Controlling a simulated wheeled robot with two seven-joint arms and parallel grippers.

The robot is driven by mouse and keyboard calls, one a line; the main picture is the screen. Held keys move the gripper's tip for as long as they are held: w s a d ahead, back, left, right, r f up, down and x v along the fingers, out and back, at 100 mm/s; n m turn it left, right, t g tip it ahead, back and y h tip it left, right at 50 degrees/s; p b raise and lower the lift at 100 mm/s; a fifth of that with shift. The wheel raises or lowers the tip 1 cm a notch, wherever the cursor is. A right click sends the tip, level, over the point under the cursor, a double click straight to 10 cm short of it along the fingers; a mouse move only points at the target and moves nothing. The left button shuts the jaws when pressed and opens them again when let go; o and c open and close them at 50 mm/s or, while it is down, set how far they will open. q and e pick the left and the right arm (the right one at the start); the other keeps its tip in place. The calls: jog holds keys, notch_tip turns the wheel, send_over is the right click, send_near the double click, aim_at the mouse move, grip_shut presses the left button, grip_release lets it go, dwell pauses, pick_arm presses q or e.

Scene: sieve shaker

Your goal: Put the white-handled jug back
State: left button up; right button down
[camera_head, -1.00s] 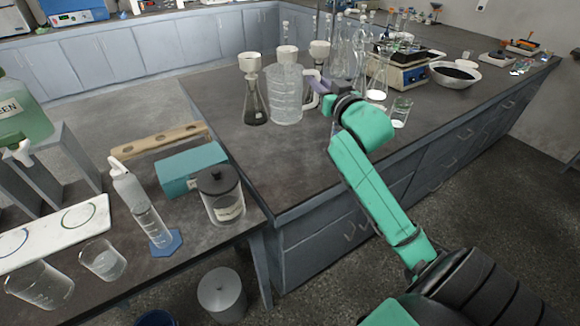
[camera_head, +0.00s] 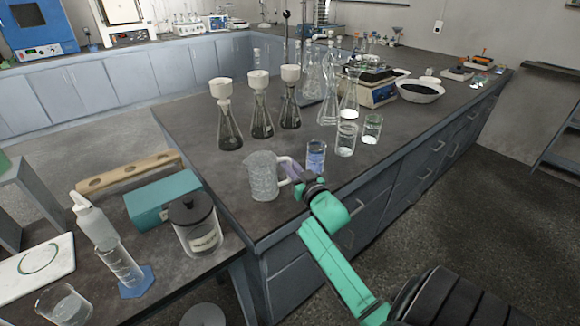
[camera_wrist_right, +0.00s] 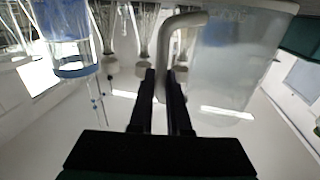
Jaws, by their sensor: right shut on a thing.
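The white-handled jug (camera_head: 263,176) is a clear measuring jug. It is upright at the near left corner area of the dark bench, with its handle to the right. My right gripper (camera_head: 296,178) is shut on the handle. In the right wrist view the jug (camera_wrist_right: 232,62) fills the upper right, and the gripper's two dark fingers (camera_wrist_right: 161,85) close around the white handle. I cannot tell whether the jug's base touches the bench. My left gripper is not in view.
A beaker with blue liquid (camera_head: 316,156) stands just right of the jug, near my gripper. Two more beakers (camera_head: 346,139) are beyond it. Several flasks with white funnels (camera_head: 262,118) stand behind. Bare bench top (camera_head: 205,160) lies left of the jug.

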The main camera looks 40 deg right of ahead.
jog(key=c, duration=0.9)
grip_release()
jog(key=shift+f, duration=0.1)
jog(key=shift+r, duration=0.25)
jog(key=v, duration=1.2)
jog(key=shift+b, duration=0.35)
